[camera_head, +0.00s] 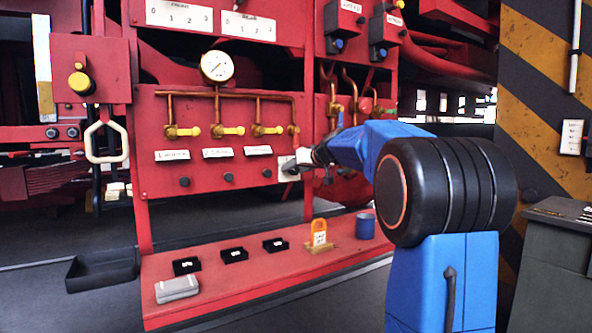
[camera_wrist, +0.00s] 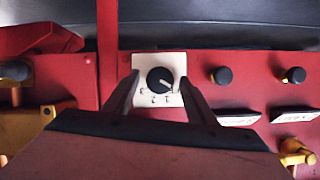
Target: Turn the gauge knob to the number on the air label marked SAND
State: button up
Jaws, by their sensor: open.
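The gauge knob (camera_wrist: 160,80) is black and round on a white number plate (camera_wrist: 142,64) in the wrist view. Its pale pointer mark seems to face lower right; the small numbers there are hard to read. In the head view the plate (camera_head: 287,168) is partly behind my gripper (camera_head: 304,160). In the wrist view my gripper (camera_wrist: 159,77) is open, its fingers either side of the knob; contact cannot be told. White air labels (camera_head: 172,155), (camera_head: 218,152), (camera_head: 258,150) sit under the brass valves; I cannot read which says SAND.
A red shelf (camera_head: 215,305) below holds black trays (camera_head: 234,255), a grey box (camera_head: 177,288), an orange tag (camera_head: 319,232) and a blue cup (camera_head: 365,226). Small black knobs (camera_head: 228,177) line the panel beside the plate. A dark cabinet (camera_head: 555,265) stands at right.

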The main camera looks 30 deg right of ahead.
jog(key=c, duration=1)
jog(key=shift+c, duration=0.2)
jog(key=shift+d, duration=0.1)
jog(key=shift+d+m+y, duration=0.15)
jog(key=shift+m+y, duration=0.55)
jog(key=shift+m, duration=0.5)
jog(key=m+y, duration=0.2)
jog(key=m, duration=0.1)
jog(key=shift+d+f, duration=0.15)
jog(key=m, duration=0.1)
jog(key=m+t+y, duration=0.1)
jog(key=m, duration=0.1)
jog(key=shift+d+f+m+y, duration=0.1)
jog(key=shift+f+m+y, duration=0.05)
jog(key=shift+m+y, duration=0.15)
jog(key=shift+f+m+t+y, duration=0.15)
jog(key=shift+m+t+y, duration=0.4)
jog(key=shift+m, duration=0.85)
